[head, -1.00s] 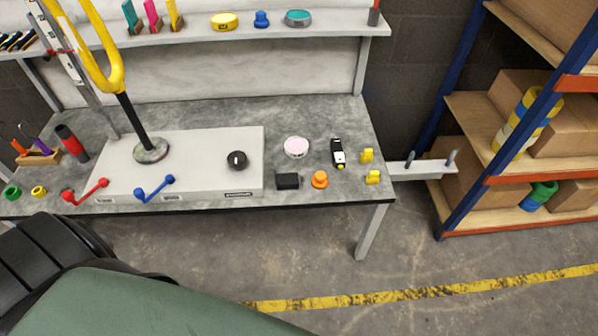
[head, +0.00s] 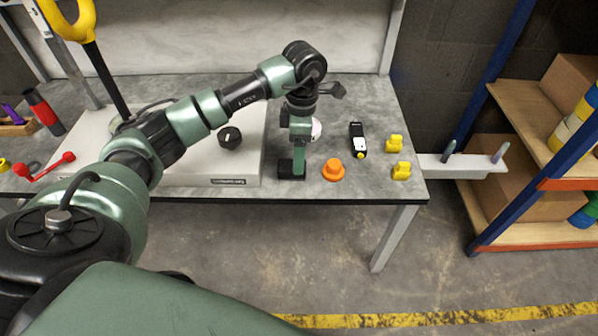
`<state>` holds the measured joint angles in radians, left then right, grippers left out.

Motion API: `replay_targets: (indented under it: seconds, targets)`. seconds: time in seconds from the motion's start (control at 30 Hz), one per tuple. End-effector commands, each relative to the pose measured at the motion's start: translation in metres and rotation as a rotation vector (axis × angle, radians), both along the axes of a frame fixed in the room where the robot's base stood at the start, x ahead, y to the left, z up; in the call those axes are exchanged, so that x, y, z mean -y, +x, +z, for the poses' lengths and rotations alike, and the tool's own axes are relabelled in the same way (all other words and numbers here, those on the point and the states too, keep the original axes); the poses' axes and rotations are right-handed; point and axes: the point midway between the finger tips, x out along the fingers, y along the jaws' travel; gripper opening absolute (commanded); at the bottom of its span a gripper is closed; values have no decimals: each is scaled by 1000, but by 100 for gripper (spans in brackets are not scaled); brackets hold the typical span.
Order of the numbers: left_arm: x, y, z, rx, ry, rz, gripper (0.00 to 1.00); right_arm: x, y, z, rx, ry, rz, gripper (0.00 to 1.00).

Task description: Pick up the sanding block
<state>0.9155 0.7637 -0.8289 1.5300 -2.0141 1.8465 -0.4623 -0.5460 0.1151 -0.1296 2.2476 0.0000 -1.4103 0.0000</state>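The sanding block, which I take to be the small black block (head: 285,169), is near the front edge of the grey workbench (head: 345,184), left of an orange knob-shaped piece (head: 333,170). My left arm comes in from the left, and its gripper (head: 297,160) points down right at the block, covering part of it. The fingers overlap the block in the picture. I cannot tell whether they are closed on it or whether they touch it. My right gripper is not in view.
A black and white tool (head: 357,139) and two yellow pieces (head: 396,144) lie to the right. A light panel with a black knob (head: 229,138) is on the left. Shelving (head: 512,107) stands at far right.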

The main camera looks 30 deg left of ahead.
Motion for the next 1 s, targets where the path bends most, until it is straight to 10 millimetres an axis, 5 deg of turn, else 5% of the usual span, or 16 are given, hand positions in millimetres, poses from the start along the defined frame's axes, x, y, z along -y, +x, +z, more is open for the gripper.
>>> replay_targets:
  seconds: [0.13,0.53,0.97,1.0]
  targets:
    - [-22,-1,3,10,98,-16,71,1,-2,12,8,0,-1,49]
    - [-19,0,-49,8,95,-14,71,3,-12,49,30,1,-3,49]
    - [-22,0,-67,10,96,-13,71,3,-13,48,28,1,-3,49]
    - [-22,0,-67,10,96,-13,60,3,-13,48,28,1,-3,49]
